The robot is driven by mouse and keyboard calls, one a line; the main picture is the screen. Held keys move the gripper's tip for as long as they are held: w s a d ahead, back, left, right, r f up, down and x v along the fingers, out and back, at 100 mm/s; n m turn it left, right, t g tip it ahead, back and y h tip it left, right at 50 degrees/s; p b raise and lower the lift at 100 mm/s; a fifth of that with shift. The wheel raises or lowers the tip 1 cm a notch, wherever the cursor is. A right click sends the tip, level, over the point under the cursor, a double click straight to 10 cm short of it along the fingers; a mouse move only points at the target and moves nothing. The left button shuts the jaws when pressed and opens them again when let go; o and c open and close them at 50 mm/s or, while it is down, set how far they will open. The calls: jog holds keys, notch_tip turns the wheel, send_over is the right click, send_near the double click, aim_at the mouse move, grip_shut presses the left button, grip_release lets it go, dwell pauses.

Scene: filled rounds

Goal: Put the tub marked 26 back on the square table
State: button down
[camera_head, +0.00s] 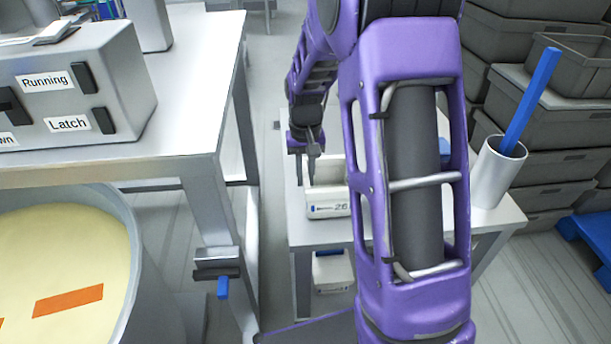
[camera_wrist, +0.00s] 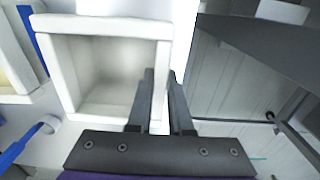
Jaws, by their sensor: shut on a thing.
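The white open tub marked 26 (camera_head: 328,207) is at the left part of the small square table (camera_head: 310,236). My gripper (camera_head: 303,172) reaches down at its left side. In the wrist view, my gripper (camera_wrist: 163,82) is shut on the right wall of the tub (camera_wrist: 67,70), one finger inside and one outside. The tub looks empty and roughly level. I cannot tell whether its base touches the tabletop. My arm hides much of the table in the head view.
A grey cup (camera_head: 498,172) with a blue bar stands at the table's right. Another pale container (camera_wrist: 14,75) is left of the tub in the wrist view. A larger bench (camera_head: 205,100) with a control box is at left; stacked crates (camera_head: 540,125) stand at right.

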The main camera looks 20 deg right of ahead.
jog(key=shift+f, duration=0.15)
jog(key=c, duration=0.8)
grip_release()
jog(key=shift+c, duration=0.2)
notch_tip(320, 180, up, 12)
jog(key=p, duration=0.1)
jog(key=shift+r+p, duration=0.2)
jog(key=shift+p, duration=0.2)
jog(key=shift+s, duration=0.1)
